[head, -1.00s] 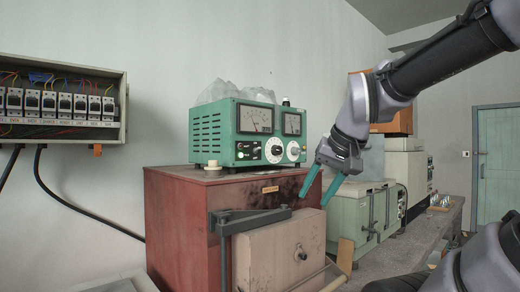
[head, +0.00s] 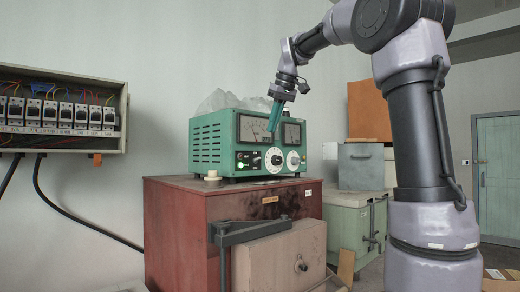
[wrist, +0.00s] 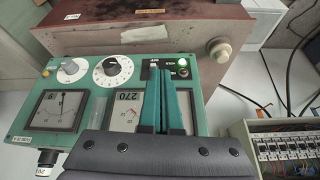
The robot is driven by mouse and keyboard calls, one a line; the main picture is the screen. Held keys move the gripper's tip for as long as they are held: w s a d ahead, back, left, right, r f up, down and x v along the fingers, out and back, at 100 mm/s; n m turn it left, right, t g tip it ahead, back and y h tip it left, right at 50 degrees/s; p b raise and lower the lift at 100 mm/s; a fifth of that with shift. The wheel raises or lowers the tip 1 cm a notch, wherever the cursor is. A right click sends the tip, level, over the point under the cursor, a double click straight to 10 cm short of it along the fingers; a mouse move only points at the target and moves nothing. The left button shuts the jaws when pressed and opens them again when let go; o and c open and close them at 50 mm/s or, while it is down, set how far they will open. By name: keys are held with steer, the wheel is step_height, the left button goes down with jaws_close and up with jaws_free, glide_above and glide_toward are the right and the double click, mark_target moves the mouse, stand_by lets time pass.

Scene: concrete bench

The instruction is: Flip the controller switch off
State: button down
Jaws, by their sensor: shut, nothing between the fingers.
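The green controller (head: 213,150) stands on the red-brown cabinet, with meters, a black dial and a white dial on its face. My gripper (head: 271,130) is shut and empty in front of the meters, above the dials. In the wrist view the fingertips (wrist: 160,72) lie close to the lever; contact cannot be told.
The red-brown cabinet (head: 175,230) carries the controller and a small pale knob (head: 212,172). A dark clamp arm (head: 250,228) and a pinkish box (head: 285,262) stand in front. An open breaker box (head: 60,138) hangs on the left wall.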

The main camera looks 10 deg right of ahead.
mark_target(257, 159)
steer(key=shift+n, duration=0.8)
steer(key=w, duration=0.1)
steer(key=w+r, duration=0.1)
steer(key=w, duration=0.2)
steer(key=shift+w+a+r, duration=0.2)
steer(key=shift+w+r, duration=0.15)
steer(key=shift+w, duration=0.05)
steer(key=x, duration=1)
steer(key=shift+s+a, duration=0.1)
